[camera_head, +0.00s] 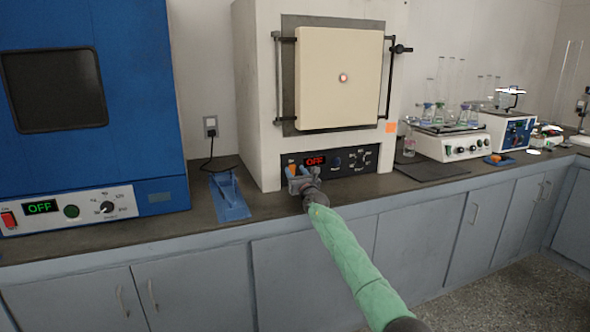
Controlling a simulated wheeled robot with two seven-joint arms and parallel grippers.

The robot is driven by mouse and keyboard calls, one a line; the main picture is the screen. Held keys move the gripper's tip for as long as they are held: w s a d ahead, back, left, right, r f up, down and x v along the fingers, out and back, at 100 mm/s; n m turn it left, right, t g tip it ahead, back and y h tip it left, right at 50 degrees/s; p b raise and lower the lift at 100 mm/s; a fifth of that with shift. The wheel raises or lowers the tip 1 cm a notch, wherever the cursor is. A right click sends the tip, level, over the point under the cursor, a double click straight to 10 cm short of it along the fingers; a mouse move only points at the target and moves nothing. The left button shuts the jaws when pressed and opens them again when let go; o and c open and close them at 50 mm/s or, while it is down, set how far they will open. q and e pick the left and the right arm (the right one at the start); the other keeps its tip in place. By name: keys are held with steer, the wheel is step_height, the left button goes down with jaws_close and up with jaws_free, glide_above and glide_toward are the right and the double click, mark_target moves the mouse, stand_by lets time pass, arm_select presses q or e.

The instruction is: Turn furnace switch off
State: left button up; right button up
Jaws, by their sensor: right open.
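The furnace (262,90) is a cream box with a closed square door (338,78) in the middle of the counter. Its dark control panel (368,157) is low on the front, with a display reading OFF in red (316,161). My right gripper (297,172) is open in front of the left end of this panel. It covers the area where the furnace switch would be, so the switch cannot be clearly seen. I cannot tell whether the fingers touch it. My left gripper is not in view.
A blue oven (150,90) with its own OFF display and red switch stands at the left. A blue holder (228,195) lies between it and the furnace. A shaker with flasks (455,142) stands to the right. A dark mat (432,171) lies before it.

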steer(key=p+v, duration=0.1)
steer(key=v, duration=0.2)
steer(key=shift+s+d+p, duration=0.1)
steer(key=shift+s+p, duration=0.15)
steer(key=shift+p, duration=0.15)
steer(key=shift+p+v, duration=0.3)
steer(key=shift+v, duration=0.7)
steer(key=shift+s+d+f, duration=0.1)
steer(key=shift+s, duration=0.15)
steer(key=shift+m, duration=0.3)
